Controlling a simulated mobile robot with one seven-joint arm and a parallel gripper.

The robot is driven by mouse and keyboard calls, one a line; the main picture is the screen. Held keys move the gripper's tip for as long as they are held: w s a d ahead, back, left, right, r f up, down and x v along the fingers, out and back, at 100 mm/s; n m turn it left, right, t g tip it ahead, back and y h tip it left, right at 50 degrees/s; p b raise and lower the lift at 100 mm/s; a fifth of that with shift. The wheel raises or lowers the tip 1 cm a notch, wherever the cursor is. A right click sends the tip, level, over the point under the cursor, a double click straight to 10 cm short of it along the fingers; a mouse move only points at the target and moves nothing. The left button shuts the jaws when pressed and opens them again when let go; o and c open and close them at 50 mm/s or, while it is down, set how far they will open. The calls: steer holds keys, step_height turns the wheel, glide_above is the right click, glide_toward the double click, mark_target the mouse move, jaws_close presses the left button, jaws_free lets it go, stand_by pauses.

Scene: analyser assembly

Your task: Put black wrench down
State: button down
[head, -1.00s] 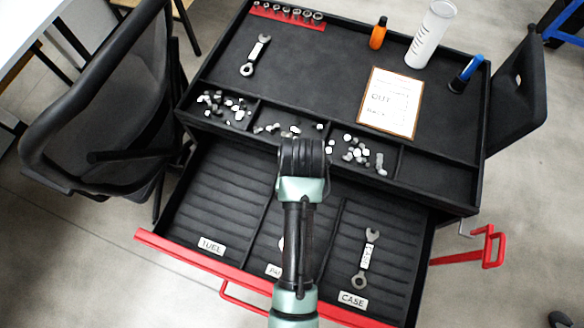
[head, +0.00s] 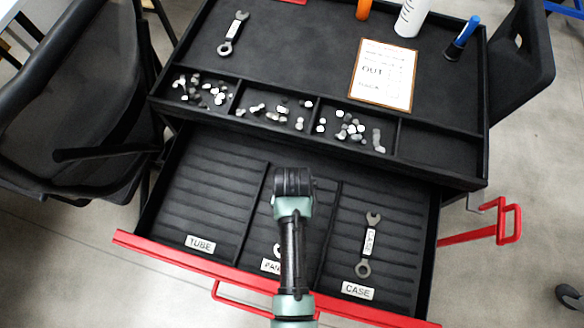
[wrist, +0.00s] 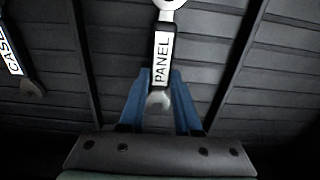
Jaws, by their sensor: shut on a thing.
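The wrench marked PANEL (wrist: 162,58), with a dark handle and grey metal ends, is between the blue fingers of my gripper (wrist: 160,88) in the wrist view. My gripper is shut on it near its lower end. It is over the middle compartment of the open drawer (head: 208,190). In the head view my arm hides most of it, and only a bit of a grey end (head: 277,250) shows beside the arm. I cannot tell whether it touches the drawer floor.
A wrench marked CASE (head: 369,242) lies in the right compartment. The left compartment, labelled TUBE (head: 201,243), is empty. Another wrench (head: 232,34) lies on the cabinet top, with a paper sheet (head: 384,74), a blue-capped marker (head: 462,38) and trays of small parts. Low dividers separate the compartments.

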steer(key=shift+f, duration=0.4)
steer(key=shift+f, duration=0.15)
steer(key=c, duration=0.6)
jaws_free()
